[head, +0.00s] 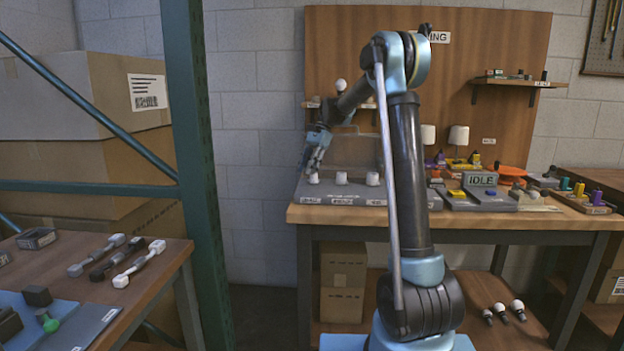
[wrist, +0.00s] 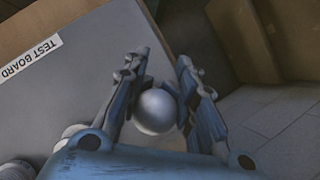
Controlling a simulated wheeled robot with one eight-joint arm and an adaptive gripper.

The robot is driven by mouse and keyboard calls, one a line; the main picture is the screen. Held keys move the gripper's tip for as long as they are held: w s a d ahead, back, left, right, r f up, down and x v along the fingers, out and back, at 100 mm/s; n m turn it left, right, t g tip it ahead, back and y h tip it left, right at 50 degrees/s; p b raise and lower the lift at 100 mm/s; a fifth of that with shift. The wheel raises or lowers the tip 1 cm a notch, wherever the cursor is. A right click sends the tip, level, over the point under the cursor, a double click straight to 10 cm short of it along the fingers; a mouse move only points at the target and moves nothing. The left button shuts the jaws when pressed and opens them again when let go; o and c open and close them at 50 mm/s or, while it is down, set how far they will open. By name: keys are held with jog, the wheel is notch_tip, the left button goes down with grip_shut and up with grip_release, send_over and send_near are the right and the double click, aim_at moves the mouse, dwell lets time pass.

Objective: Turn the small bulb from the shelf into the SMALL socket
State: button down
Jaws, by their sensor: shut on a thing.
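My gripper (head: 308,168) points down over the left end of the grey test board (head: 330,190). In the wrist view my gripper (wrist: 158,95) is shut on a round, pale bulb (wrist: 156,112), its fingers on either side of the globe. In the head view a white round top (head: 313,178) shows right at the fingertips. The socket under the bulb is hidden, so I cannot tell whether the bulb is seated or how far it is turned. Two more pale round tops (head: 341,178) (head: 373,179) stand farther right on the board. The labels on its front are too small to read surely.
Another white bulb (head: 341,86) stands on the small wall shelf behind my arm. Several bulbs (head: 518,308) lie on the lower shelf. The green post (head: 197,150) is left of the workbench.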

jog(key=shift+w+d+f, duration=0.15)
jog(key=shift+w+d, duration=0.3)
jog(key=shift+w, duration=0.05)
jog(key=c, duration=2.4)
grip_release()
jog(key=m, duration=0.2)
jog(key=m+t+y, duration=0.1)
jog(key=m, duration=0.1)
jog(key=shift+w+a+t, duration=0.1)
jog(key=shift+w+t, duration=0.2)
jog(key=shift+w, duration=0.1)
jog(key=c, duration=2.1)
grip_release()
jog(key=shift+w+a+f+m+t+y, duration=0.15)
jog(key=shift+w+m+t, duration=0.2)
jog(key=shift+m, duration=0.45)
jog(key=shift+w+r+m+t+y, duration=0.15)
jog(key=shift+m+t, duration=0.3)
jog(key=shift+m, duration=0.35)
jog(key=o, duration=0.7)
jog(key=shift+f, duration=0.1)
jog(key=o, duration=0.5)
jog(key=shift+w+f, duration=0.15)
jog(key=shift+f, duration=0.05)
jog(key=shift+c, duration=0.2)
jog(key=shift+o, duration=0.3)
jog(key=shift+w+f, duration=0.15)
jog(key=shift+a, duration=0.1)
